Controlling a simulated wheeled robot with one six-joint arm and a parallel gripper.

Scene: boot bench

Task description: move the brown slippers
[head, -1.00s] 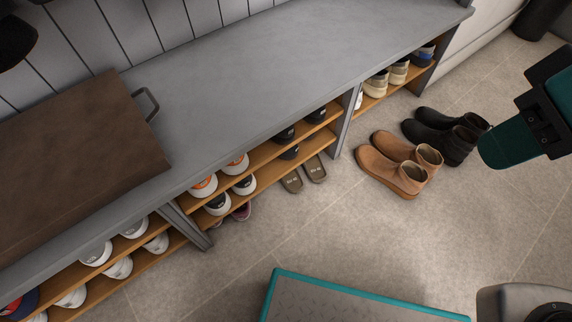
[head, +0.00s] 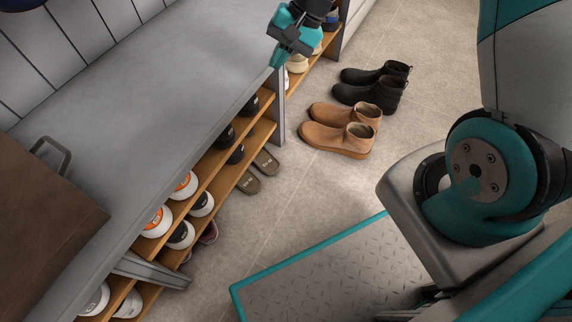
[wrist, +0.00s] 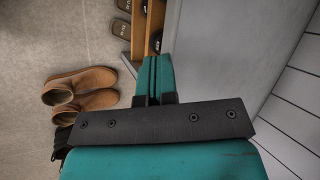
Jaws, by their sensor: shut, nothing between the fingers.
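The brown slippers (head: 257,173) lie side by side on the floor, their front ends sticking out from under the lower shelf of the bench; their other ends are hidden beneath it. In the wrist view they show at the top (wrist: 121,28), partly cut off by the frame edge. My gripper (head: 275,62) is over the bench's front edge, up and to the right of the slippers in the head view, well apart from them. Its teal fingers (wrist: 153,72) are closed together and empty.
Tan boots (head: 340,130) and black boots (head: 372,85) stand on the floor right of the slippers. The grey bench (head: 150,90) holds shelves of shoes. A brown case (head: 45,225) lies on the bench. Floor in front of the slippers is clear.

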